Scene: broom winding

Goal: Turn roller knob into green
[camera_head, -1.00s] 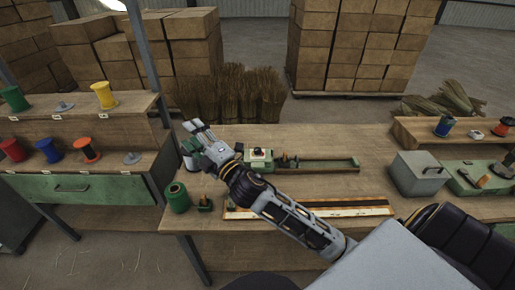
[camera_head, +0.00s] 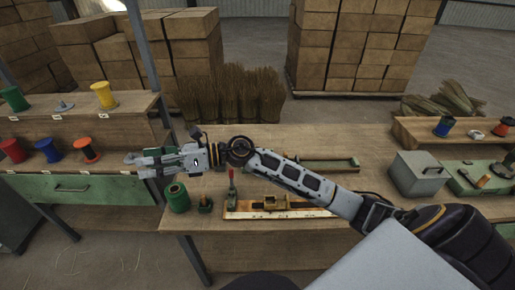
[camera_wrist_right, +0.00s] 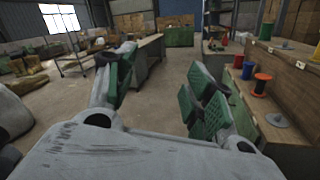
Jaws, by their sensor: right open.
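My right gripper (camera_head: 134,165) reaches left across the workbench in the head view, its fingers pointing at the green-fronted shelf unit. Its fingers are open and empty, and their green pads stand apart in the right wrist view (camera_wrist_right: 160,88). A long green roller device (camera_head: 333,165) lies on the bench behind my right forearm. Its left part, where a knob would show, is hidden by the arm, so I cannot tell the knob's position. A wooden board fixture (camera_head: 300,213) with a red-handled lever (camera_head: 231,180) and a brass-coloured block (camera_head: 276,202) lies in front. My left gripper is not in view.
A green spool (camera_head: 178,198) stands at the bench's left edge. A grey box (camera_head: 416,174) stands at right. Broom bundles (camera_head: 235,97) stand behind the bench.

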